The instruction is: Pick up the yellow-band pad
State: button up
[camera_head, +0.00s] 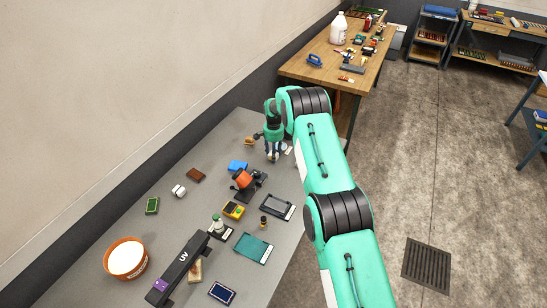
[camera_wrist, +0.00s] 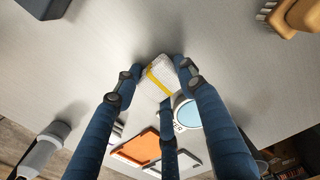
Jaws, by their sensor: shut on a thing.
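The yellow-band pad (camera_wrist: 152,86), a small white block with a yellow stripe, sits between my fingertips in the wrist view. My gripper (camera_wrist: 157,76) is shut on it, with blue fingers on its left and right sides and another finger below. In the head view my gripper (camera_head: 272,154) is low over the far end of the grey table. There the pad is too small and covered to make out clearly. I cannot tell whether the pad touches the table.
A round blue-faced item (camera_wrist: 188,114) and an orange-faced item (camera_wrist: 140,149) lie close to the pad. A wooden brush (camera_wrist: 296,14) is at the upper right.

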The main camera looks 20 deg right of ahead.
jog(key=shift+r, duration=0.1)
jog(key=shift+r, duration=0.75)
notch_tip(320, 180, up, 2)
jog(key=shift+r, duration=0.1)
jog(key=s, duration=0.5)
jog(key=s+a, duration=0.1)
jog(key=s, duration=0.4)
jog(key=s+r, duration=0.1)
jog(key=s, duration=0.5)
jog(key=shift+a, duration=0.4)
jog(key=shift+w, duration=0.1)
